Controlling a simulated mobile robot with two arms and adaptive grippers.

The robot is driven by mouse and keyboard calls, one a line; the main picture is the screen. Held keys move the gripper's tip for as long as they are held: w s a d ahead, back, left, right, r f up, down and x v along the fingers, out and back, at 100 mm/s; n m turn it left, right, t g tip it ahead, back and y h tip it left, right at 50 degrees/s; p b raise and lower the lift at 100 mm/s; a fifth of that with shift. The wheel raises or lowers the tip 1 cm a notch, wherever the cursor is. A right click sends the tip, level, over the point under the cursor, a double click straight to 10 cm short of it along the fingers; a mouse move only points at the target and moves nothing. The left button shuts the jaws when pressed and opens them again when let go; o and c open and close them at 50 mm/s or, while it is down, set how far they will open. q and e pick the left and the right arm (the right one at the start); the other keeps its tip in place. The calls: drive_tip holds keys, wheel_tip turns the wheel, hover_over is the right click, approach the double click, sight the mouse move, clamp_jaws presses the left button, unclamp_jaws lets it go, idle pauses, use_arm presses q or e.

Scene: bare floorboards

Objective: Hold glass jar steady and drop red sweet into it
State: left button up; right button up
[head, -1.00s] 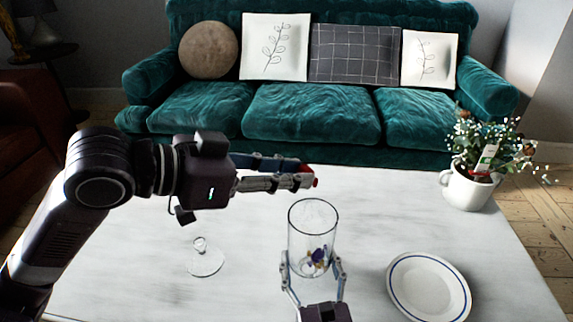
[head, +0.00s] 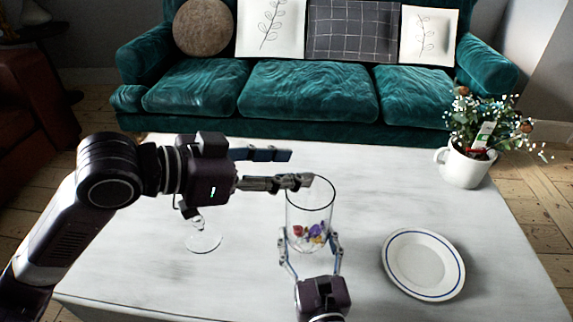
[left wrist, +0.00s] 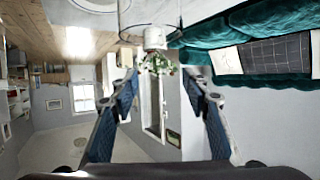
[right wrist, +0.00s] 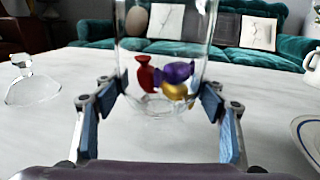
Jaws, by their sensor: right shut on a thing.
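The clear glass jar (head: 311,208) stands upright on the pale table, with several wrapped sweets in its bottom. The red sweet (right wrist: 145,74) lies inside it, beside a purple sweet (right wrist: 172,75) and a gold one (right wrist: 175,91). In the head view the red sweet (head: 298,231) is at the left of the pile. My right gripper (head: 310,242) is shut around the jar's lower part, one finger on each side. My left gripper (head: 298,168) is at the jar's rim, fingers spread and empty. The left wrist view shows its open fingers (left wrist: 165,90) with nothing between.
A clear glass piece with a knob (right wrist: 25,82) sits left of the jar. A blue-rimmed plate (head: 423,264) is at the right, and a white flower pot (head: 465,166) at the back right. A green sofa (head: 310,95) stands behind the table.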

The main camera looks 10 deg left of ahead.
use_arm(q)
drive_tip(key=v, duration=1.2)
drive_tip(key=shift+s, duration=0.1)
idle(1.3)
use_arm(e)
drive_tip(key=o, duration=1.8)
drive_tip(key=shift+c, duration=0.2)
drive_tip(key=v, duration=1.2)
